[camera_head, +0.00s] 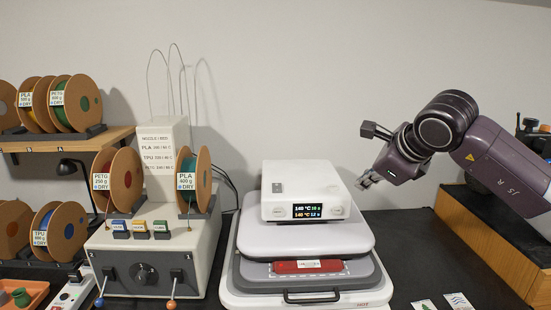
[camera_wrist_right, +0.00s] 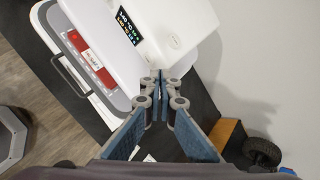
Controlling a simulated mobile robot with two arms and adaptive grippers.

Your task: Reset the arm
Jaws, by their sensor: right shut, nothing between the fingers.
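My right arm (camera_head: 447,122) comes in from the right in the head view. Its right gripper (camera_head: 364,182) is shut and empty, in the air just right of the white heat press (camera_head: 305,238). In the right wrist view the gripper's fingertips (camera_wrist_right: 161,82) are together with nothing between them. The press shows beyond them at the upper left, with a lit display (camera_head: 307,211) reading 140 °C. A red strip (camera_head: 297,267) lies on the press's lower part, above the black front handle (camera_head: 311,297). My left gripper is not in view.
A grey spool machine (camera_head: 150,257) with levers stands left of the press. Filament spools fill the wooden shelf (camera_head: 60,137) at the far left. A wooden box (camera_head: 490,245) stands at the right. The dark table (camera_head: 420,255) between press and box is mostly clear, with small cards in front.

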